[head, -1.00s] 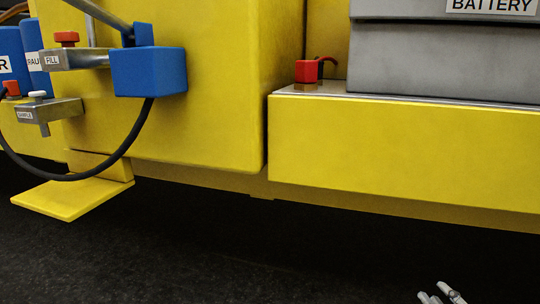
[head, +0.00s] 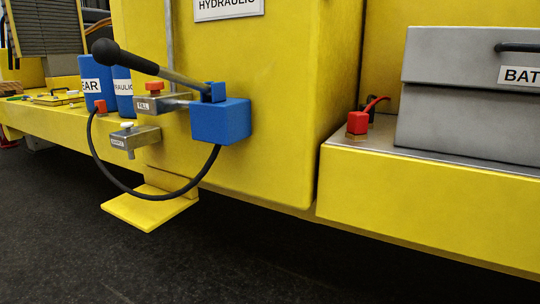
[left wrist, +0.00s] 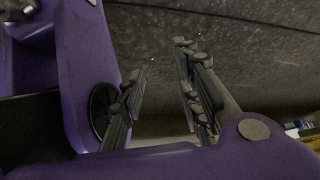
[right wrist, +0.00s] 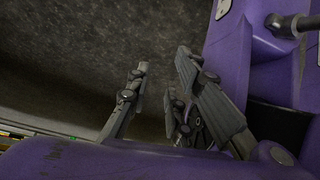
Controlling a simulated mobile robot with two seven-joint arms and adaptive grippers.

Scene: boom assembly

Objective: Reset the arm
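My left gripper (left wrist: 160,80) shows in the left wrist view with its two fingers apart and nothing between them. My right gripper (right wrist: 160,85) shows in the right wrist view, also with its fingers apart and empty. Dark floor lies beyond both. Neither gripper shows in the head view now. There a black-knobbed lever (head: 135,60) leans up to the left from a blue block (head: 221,121) on the yellow machine (head: 268,90). A black hose (head: 140,195) hangs in a loop below the block.
A grey battery box (head: 460,100) sits on the yellow ledge (head: 430,200) at the right, beside a red terminal (head: 358,122). Metal valves (head: 135,138) and a yellow step (head: 150,208) stick out at the left. The dark floor (head: 250,270) in front is clear.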

